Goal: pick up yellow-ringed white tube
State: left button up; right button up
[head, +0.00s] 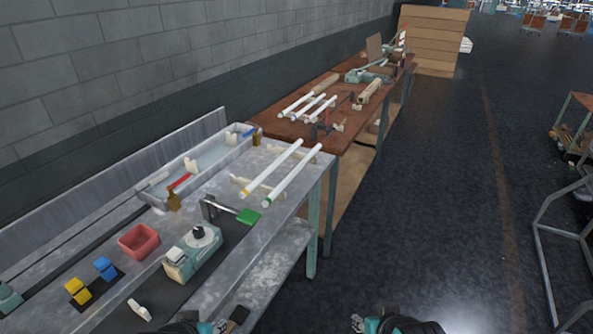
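The yellow-ringed white tube (273,166) lies on the right part of the grey metal bench in the head view, across pale rests. Its yellow ring is at the near left end. A second white tube with a green ring (292,176) lies beside it on the right, roughly parallel. My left gripper (218,327) shows only partly at the bottom edge, well short of the tubes. My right gripper (358,323) is at the bottom edge over the dark floor, apart from the bench. How far either one is open is too small and cut off to tell.
A teal device (193,255), a green paddle-like piece (248,217) and a red bin (139,241) stand on the bench (221,283) nearer to me. A long trough (216,157) runs along the wall side. The wooden table (333,140) behind holds several more ringed tubes.

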aim_at(247, 190)
jog(key=i+l, duration=0.2)
jog(key=i, duration=0.2)
jog(key=i+l+z, duration=0.15)
jog(key=i, duration=0.25)
jog(key=i+l, duration=0.25)
jog(key=i, duration=0.15)
jog(key=k+z, duration=0.05)
